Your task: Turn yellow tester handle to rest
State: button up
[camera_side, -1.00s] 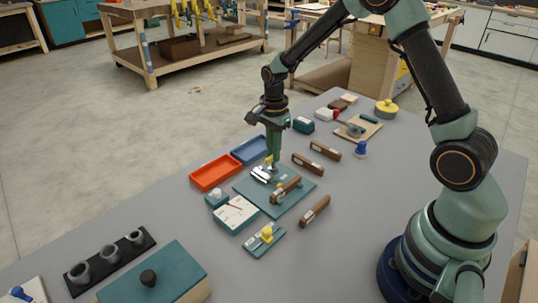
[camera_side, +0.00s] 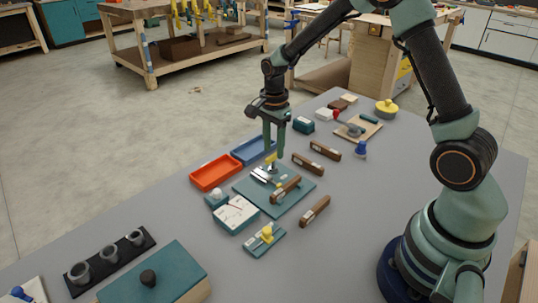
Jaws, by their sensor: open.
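The tester is a teal board (camera_side: 300,192) in the middle of the table, with a silver metal fitting (camera_side: 261,173) at its back left. A yellow handle (camera_side: 270,160) stands up from this fitting. My gripper (camera_side: 275,154) points down at the handle, with its fingers apart on either side of the handle's top or just behind it. Contact is too small to tell. A brown wooden bar (camera_side: 285,190) lies across the board. A second yellow piece (camera_side: 267,234) sits on a small teal plate at the front.
An orange tray (camera_side: 214,174) and a blue tray (camera_side: 252,150) lie left of the board. A white dial gauge (camera_side: 236,213) stands at its front left. Loose brown bars (camera_side: 315,211) lie to the right. The grey table is clear towards my base.

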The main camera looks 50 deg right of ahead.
aim_at(273, 154)
notch_tip(273, 154, up, 11)
jog(key=shift+f, duration=0.2)
dwell(0.3)
jog(key=s+a+r+n+t, duration=0.2)
jog(key=s+r+n, duration=0.1)
jog(key=s+n, duration=0.5)
jog(key=s+a+r+n+t, duration=0.2)
jog(key=s+r+n+t, duration=0.1)
jog(key=s+n, duration=0.4)
jog(key=r+n, duration=0.1)
jog(key=n, duration=0.2)
jog(key=shift+s+r+t, duration=0.3)
jog(key=shift+s, duration=0.1)
